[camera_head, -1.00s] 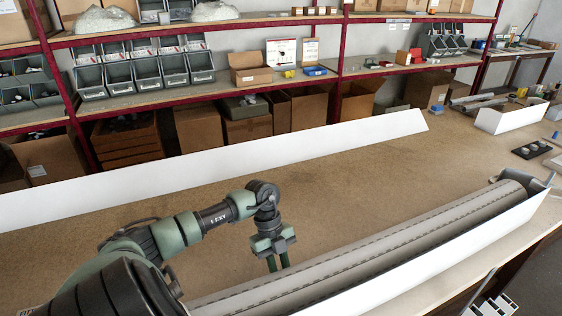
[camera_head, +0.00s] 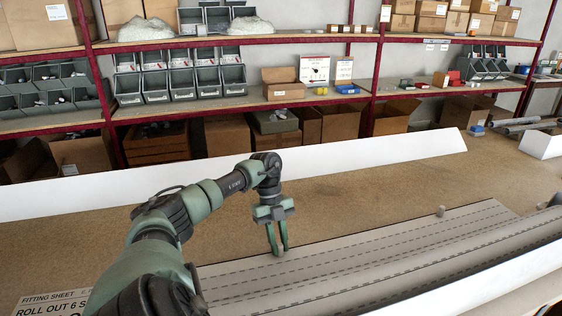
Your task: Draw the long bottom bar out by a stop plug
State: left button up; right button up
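The shutter curtain (camera_head: 350,262) lies as a pale grey slatted sheet with dashed slot lines, partly drawn off its roll (camera_head: 460,262). The long bottom bar (camera_head: 370,237) is its far edge, running slantwise across the bench. A small grey stop plug (camera_head: 440,211) stands up at the bar's right part. My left gripper (camera_head: 280,251) points down at the bar further left, its fingers close together. It looks shut on another stop plug, which the fingers hide. My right gripper is not in view.
A long white panel (camera_head: 210,182) stands along the back of the bench, with bare bench top (camera_head: 340,205) before it. A white wall (camera_head: 470,285) runs along the roll's near side. A fitting sheet (camera_head: 50,300) lies at lower left. Shelves with bins and boxes stand behind.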

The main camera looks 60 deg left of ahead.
pick_arm(q)
jog(key=o, duration=0.4)
jog(key=shift+a+r, duration=0.2)
jog(key=shift+r, duration=0.15)
jog(key=shift+b+v, duration=0.9)
jog(key=shift+v, duration=2.6)
